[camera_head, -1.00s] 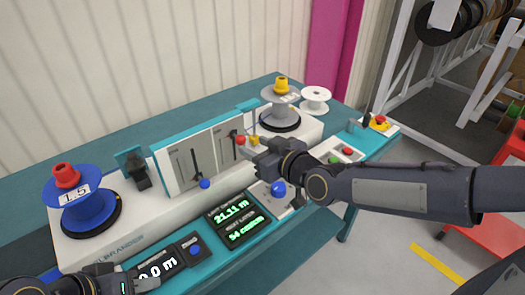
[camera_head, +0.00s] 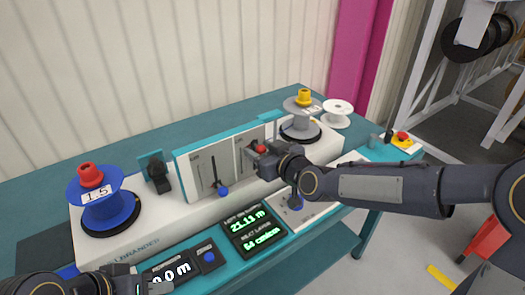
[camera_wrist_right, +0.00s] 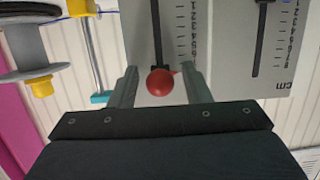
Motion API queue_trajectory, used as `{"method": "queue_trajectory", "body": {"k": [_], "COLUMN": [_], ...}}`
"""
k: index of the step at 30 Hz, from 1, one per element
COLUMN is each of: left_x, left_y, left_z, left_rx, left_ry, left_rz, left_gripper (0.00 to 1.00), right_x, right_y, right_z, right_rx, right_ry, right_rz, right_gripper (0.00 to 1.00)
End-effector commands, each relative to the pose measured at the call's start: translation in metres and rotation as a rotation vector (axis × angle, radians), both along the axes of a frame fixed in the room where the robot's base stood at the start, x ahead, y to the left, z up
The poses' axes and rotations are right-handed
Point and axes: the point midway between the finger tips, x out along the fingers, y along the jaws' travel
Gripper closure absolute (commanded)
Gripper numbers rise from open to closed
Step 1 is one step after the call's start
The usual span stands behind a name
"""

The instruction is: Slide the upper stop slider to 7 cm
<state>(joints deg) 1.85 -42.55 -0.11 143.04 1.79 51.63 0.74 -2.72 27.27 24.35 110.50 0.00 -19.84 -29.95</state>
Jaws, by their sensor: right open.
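The slider panel (camera_head: 195,165) stands on the machine with two slots. The left slot has a blue knob (camera_head: 223,191), the right slot a red knob (camera_head: 260,148). In the right wrist view the red knob (camera_wrist_right: 160,82) sits between the two fingers of my right gripper (camera_wrist_right: 157,85), which is open, with a gap on each side. A small red pointer reaches toward the scale, whose numbers appear upside down. In the head view my right gripper (camera_head: 258,158) is at the red knob. My left gripper (camera_head: 145,284) is at the bottom left; its finger gap is unclear.
A blue reel (camera_head: 102,203) stands left of the panel and a grey reel (camera_head: 301,120) right of it. Length displays (camera_head: 247,228) sit in front. A white spool (camera_head: 337,112) and a red button box (camera_head: 402,138) lie further right.

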Motion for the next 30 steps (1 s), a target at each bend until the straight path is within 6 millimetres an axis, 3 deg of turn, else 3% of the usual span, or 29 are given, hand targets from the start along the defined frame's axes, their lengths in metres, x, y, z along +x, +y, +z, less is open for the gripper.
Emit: {"method": "queue_trajectory", "body": {"k": [1, 8, 30], "left_x": [0.0, 0.0, 0.0], "left_y": [0.0, 0.0, 0.0], "left_z": [0.0, 0.0, -0.014], "left_rx": [0.0, 0.0, 0.0], "left_ry": [0.0, 0.0, 0.0], "left_rz": [0.0, 0.0, 0.0], "left_gripper": [0.64, 0.64, 0.64], "right_x": [0.0, 0.0, 0.0], "right_y": [0.0, 0.0, 0.0], "right_z": [0.0, 0.0, -0.01], "right_rx": [0.0, 0.0, -0.001], "right_ry": [0.0, 0.0, 0.001], "right_rz": [0.0, 0.0, 0.0], "right_gripper": [0.58, 0.88, 0.88]}}
